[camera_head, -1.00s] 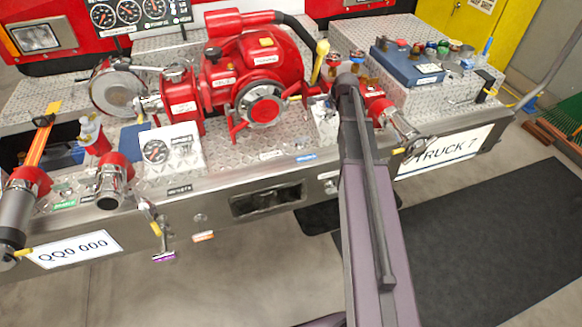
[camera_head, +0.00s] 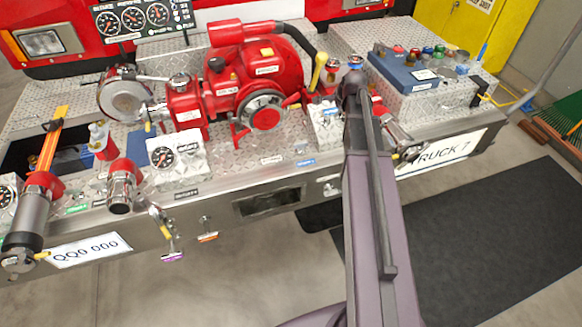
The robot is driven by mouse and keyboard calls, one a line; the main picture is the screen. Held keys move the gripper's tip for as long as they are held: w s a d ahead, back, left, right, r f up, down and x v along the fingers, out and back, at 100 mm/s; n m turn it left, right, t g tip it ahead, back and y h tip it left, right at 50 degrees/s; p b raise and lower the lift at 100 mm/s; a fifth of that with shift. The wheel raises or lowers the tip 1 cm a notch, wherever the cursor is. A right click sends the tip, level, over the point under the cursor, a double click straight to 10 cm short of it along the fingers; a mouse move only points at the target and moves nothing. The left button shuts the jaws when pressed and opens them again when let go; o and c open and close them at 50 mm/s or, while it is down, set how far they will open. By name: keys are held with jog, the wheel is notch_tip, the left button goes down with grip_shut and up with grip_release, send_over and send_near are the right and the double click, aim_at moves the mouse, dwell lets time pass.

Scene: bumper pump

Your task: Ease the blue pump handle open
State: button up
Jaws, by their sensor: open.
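The red pump (camera_head: 265,70) sits in the middle of the truck's diamond-plate bumper. A yellow-tipped lever (camera_head: 319,68) stands at its right side. A small blue label (camera_head: 305,162) is on the bumper edge below the pump, but I cannot tell which handle it belongs to. A thin blue upright stick (camera_head: 483,50) stands at the far right of the bumper. I cannot make out for certain which part is the blue pump handle. My arm reaches up to just right of the pump, and its dark far end covers part of the bumper there. My gripper is hidden behind it.
A blue control box (camera_head: 405,70) with several coloured knobs is at the right. Chrome outlets with red collars (camera_head: 122,185) stick out at the front left. Small levers with purple (camera_head: 172,257) and orange (camera_head: 207,236) tags hang below the bumper. A black mat (camera_head: 480,245) covers the floor.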

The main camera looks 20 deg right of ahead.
jog(key=p+v, duration=0.4)
jog(key=v, duration=0.1)
jog(key=s+a+f+n+g+b, duration=0.2)
jog(key=s+a+f+n+b, duration=0.2)
jog(key=s+a+n, duration=0.4)
jog(key=s+a+f+n+g+b, duration=0.3)
jog(key=s+a+f+n+b, duration=0.2)
jog(key=a, duration=0.8)
jog(key=shift+s+f+n+g, duration=0.3)
jog(key=shift+s+f+n, duration=0.85)
jog(key=shift+s+n, duration=0.4)
jog(key=shift+w+a, duration=0.1)
jog(key=shift+a, duration=0.1)
jog(key=w+d+r+m+t+p, duration=0.2)
jog(key=w+d+r+m+p, duration=0.3)
jog(key=d, duration=0.5)
jog(key=w+d+r+m+t+p, duration=0.3)
jog(key=w+d+r+m+p, duration=0.2)
jog(key=w+d+r+m, duration=0.3)
jog(key=w+d+m, duration=0.1)
jog(key=d+m, duration=0.2)
jog(key=shift+w+d+t+p, duration=0.25)
jog(key=shift+w+t+p, duration=0.05)
jog(key=shift+w, duration=0.1)
